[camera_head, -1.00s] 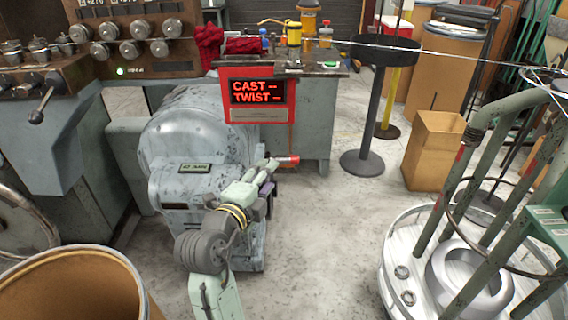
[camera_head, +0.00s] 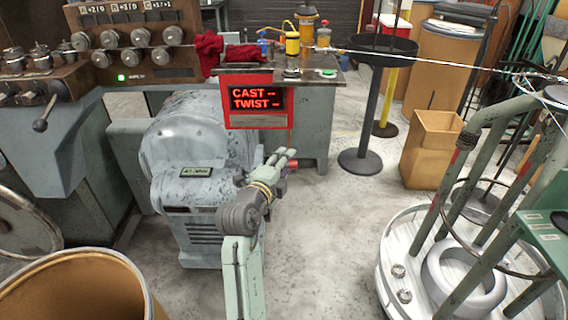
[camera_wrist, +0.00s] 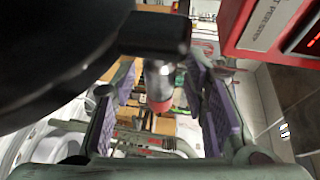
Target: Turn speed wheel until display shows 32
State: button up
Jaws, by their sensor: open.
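The wheel shows as a large dark rim (camera_wrist: 50,50) at the upper left of the wrist view. A handle (camera_wrist: 160,80), silver with a red tip, sticks out from it. My gripper (camera_wrist: 163,105) is open, its purple pads on either side of the handle; I cannot tell whether either touches. In the head view my gripper (camera_head: 280,160) is right of the grey machine housing (camera_head: 185,135), hiding most of the wheel area, with the red tip (camera_head: 293,164) beside it. A small display (camera_head: 196,172) on the housing has digits too small to read surely.
A red panel (camera_head: 262,122) reading "CAST -- TWIST --" hangs close above my gripper. A workbench (camera_head: 312,130) stands behind. A brown barrel (camera_head: 75,285), a black stand (camera_head: 362,160) and a round reel frame (camera_head: 400,275) stand around. Floor right of the arm is clear.

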grip_shut()
dwell(0.4)
dwell(0.4)
